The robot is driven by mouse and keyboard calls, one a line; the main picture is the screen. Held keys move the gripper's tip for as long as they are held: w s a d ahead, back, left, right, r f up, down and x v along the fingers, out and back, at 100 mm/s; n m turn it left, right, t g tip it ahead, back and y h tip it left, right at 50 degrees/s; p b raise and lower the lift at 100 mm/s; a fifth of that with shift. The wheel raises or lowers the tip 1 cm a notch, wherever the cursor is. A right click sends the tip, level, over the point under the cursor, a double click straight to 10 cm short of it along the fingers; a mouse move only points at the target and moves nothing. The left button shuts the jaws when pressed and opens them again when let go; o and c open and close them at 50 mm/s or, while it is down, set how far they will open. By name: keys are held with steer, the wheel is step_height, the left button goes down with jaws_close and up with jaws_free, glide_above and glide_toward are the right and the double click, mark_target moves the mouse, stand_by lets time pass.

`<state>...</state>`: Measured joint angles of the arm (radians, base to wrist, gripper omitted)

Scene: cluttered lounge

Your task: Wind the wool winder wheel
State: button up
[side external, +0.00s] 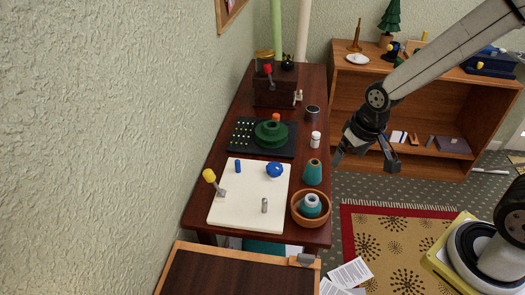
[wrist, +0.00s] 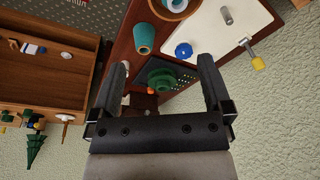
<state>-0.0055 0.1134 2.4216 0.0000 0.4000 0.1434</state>
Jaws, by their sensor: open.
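A green stepped wheel (side external: 271,133) with an orange knob (side external: 276,118) sits on a black board (side external: 243,150) with rows of small pegs, on the dark wood table; I take it as the wool winder wheel. My gripper (side external: 364,165) is open and empty. In the side external view it hangs to the right of the table, apart from the wheel. Nothing is between the fingers.
A teal yarn cone (side external: 312,173), a white bottle (side external: 315,139) and a dark cup (side external: 312,112) stand along the table's right edge. A wooden bowl (side external: 297,213) holds another cone. A white board (side external: 246,220) carries a yellow-knobbed lever (side external: 210,176). A boxed crank device (side external: 272,96) stands behind.

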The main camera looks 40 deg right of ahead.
steer(key=w+a+f+m+g, duration=0.1)
steer(key=w+f+m, duration=0.15)
steer(key=w, duration=0.45)
steer(key=w+f+m, duration=0.2)
steer(key=w+m, duration=0.2)
steer(key=w, duration=0.3)
steer(key=m+g, duration=0.1)
steer(key=m, duration=0.5)
glide_above(275, 166)
steer(key=f, duration=0.8)
steer(key=shift+s, duration=0.2)
steer(key=shift+w+f+m, duration=0.2)
steer(key=shift+f+m, duration=0.05)
steer(key=shift+f, duration=0.05)
steer(key=shift+f, duration=0.1)
steer(key=shift+f, duration=3.8)
steer(key=c, duration=1.1)
